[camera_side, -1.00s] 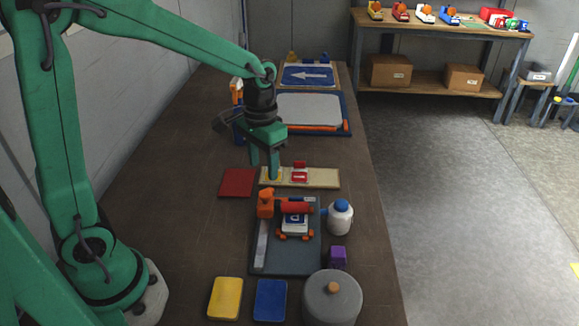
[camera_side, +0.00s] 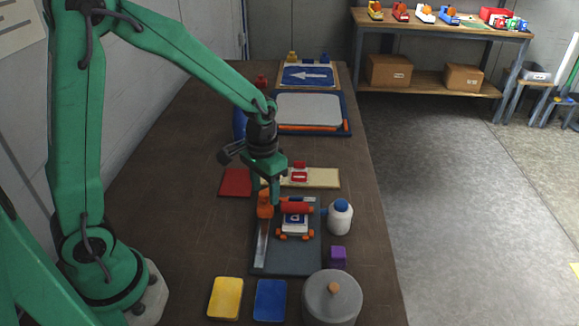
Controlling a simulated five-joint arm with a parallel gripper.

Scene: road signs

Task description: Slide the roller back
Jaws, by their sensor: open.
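The roller (camera_side: 297,208) is a red cylinder lying crosswise near the back of a dark grey board (camera_side: 285,262). An orange upright block (camera_side: 265,210) stands at its left end and looks joined to it. A small white sign plate with a blue marking (camera_side: 295,222) sits under and in front of the roller, with orange pieces at its lower corners. My gripper (camera_side: 265,200) is open and points down at the orange block. Its fingers overlap the block's top in this view. I cannot tell whether they touch it.
A white bottle with a blue cap (camera_side: 340,218) and a purple cube (camera_side: 337,257) stand right of the board. A grey lidded pot (camera_side: 332,298), blue pad (camera_side: 270,300) and yellow pad (camera_side: 226,297) lie in front. A cream strip (camera_side: 325,179) and red pad (camera_side: 235,182) lie behind.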

